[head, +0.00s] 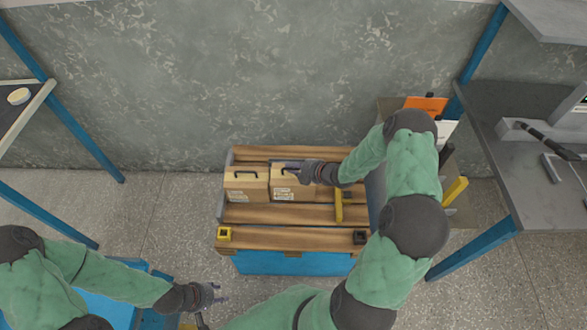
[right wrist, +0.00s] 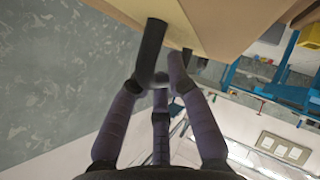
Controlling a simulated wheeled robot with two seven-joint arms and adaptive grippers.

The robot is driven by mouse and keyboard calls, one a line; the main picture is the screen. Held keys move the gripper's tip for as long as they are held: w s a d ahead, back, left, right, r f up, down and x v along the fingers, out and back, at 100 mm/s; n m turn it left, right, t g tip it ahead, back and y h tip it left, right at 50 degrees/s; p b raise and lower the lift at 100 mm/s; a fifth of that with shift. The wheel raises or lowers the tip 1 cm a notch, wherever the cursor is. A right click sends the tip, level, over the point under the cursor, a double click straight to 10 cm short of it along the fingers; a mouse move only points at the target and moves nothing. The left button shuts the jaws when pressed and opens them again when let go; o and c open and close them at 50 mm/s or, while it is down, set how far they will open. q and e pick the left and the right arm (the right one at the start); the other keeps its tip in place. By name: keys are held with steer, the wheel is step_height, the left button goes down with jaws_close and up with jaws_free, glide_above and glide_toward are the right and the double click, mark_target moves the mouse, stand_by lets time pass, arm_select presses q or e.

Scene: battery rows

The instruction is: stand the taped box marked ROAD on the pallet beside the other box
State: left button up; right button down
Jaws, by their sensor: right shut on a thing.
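Two tan cardboard boxes with black handles and white labels are side by side at the pallet (head: 265,238): a left box (head: 246,188) and a right box (head: 292,190). The labels are too small to read, so I cannot tell which says ROAD. My right gripper (head: 292,168) is shut on the right box's handle; in the right wrist view the fingers (right wrist: 160,85) close around the dark handle under the box (right wrist: 215,20). I cannot tell whether this box touches the slats. My left gripper (head: 217,293) is open and empty, low at the left, off the pallet.
A yellow item (head: 338,205) lies on the slats right of the boxes. Floor left of the pallet is clear.

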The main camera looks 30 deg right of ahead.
steer(key=shift+f+b, duration=0.35)
steer(key=shift+f, duration=0.8)
steer(key=c, duration=1.2)
jaws_free()
steer(key=shift+s, duration=0.1)
steer(key=shift+f, duration=0.1)
